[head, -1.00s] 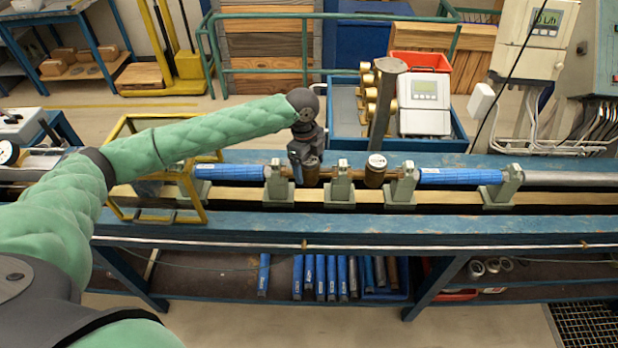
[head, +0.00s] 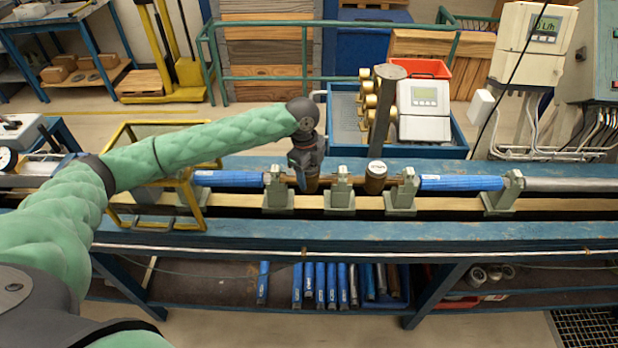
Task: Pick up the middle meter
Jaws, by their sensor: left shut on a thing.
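Two brass-brown meters sit in the pipe line on the bench. One meter (head: 311,184) is between the left and centre clamps, its top mostly hidden by my left gripper. The other meter (head: 376,179), with a white round dial on top, is between the centre and right clamps. My left gripper (head: 307,177) reaches down from above and is shut on the first meter, which is still in line with the pipe. The fingertips are partly hidden. My right gripper is out of view.
Grey-green clamps (head: 340,194) hold the line on both sides of the gripped meter. Blue pipes (head: 461,183) lie at the ends. A yellow frame (head: 204,203) stands left under my arm. A dark post (head: 384,115) rises behind the dial meter. A blue tray (head: 345,135) is behind the bench.

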